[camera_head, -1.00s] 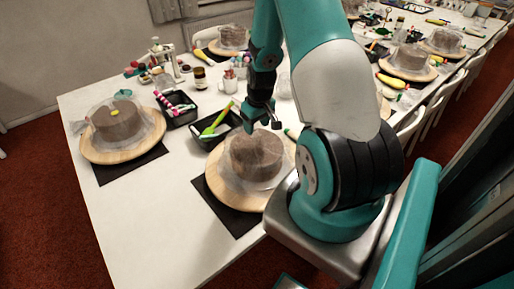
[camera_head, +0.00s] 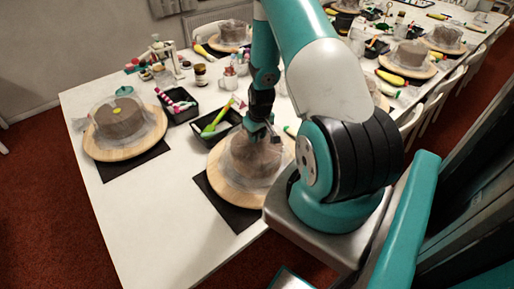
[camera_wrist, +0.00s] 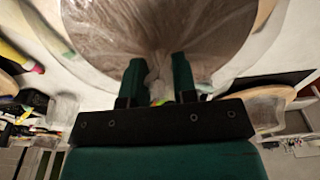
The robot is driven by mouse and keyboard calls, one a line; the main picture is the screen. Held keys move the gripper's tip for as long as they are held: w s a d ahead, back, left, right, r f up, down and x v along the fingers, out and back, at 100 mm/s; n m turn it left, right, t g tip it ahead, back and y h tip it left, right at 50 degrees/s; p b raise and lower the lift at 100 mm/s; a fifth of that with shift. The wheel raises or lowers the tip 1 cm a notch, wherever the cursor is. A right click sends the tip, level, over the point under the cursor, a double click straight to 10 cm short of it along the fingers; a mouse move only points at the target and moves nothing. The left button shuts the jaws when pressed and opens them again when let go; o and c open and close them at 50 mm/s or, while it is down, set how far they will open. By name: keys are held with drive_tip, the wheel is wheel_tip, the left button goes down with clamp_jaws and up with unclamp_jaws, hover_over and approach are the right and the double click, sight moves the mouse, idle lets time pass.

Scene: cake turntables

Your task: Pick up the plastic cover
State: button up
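The clear plastic cover (camera_head: 240,178) lies crinkled over a brown cake (camera_head: 246,156) on a round wooden turntable (camera_head: 222,178). In the wrist view the cover (camera_wrist: 215,62) drapes over the cake and spreads past its sides. My gripper (camera_head: 260,137) is at the cake's far top edge, pointing down. In the wrist view my gripper (camera_wrist: 158,72) has its two green fingers apart, with a bunched bit of clear plastic between them. I cannot tell whether the fingers touch it.
A black tray (camera_head: 208,143) with a green-handled tool stands just behind the turntable. A second covered cake (camera_head: 118,120) sits on a turntable at left. Jars and a small rack stand farther back. The white table's front left (camera_head: 155,215) is clear.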

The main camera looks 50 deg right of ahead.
clamp_jaws()
drive_tip(key=shift+r, duration=0.15)
drive_tip(key=shift+r+b, duration=0.3)
drive_tip(key=shift+r, duration=0.3)
wheel_tip(320, 180, up, 29)
drive_tip(key=p, duration=0.6)
drive_tip(key=shift+f, duration=0.15)
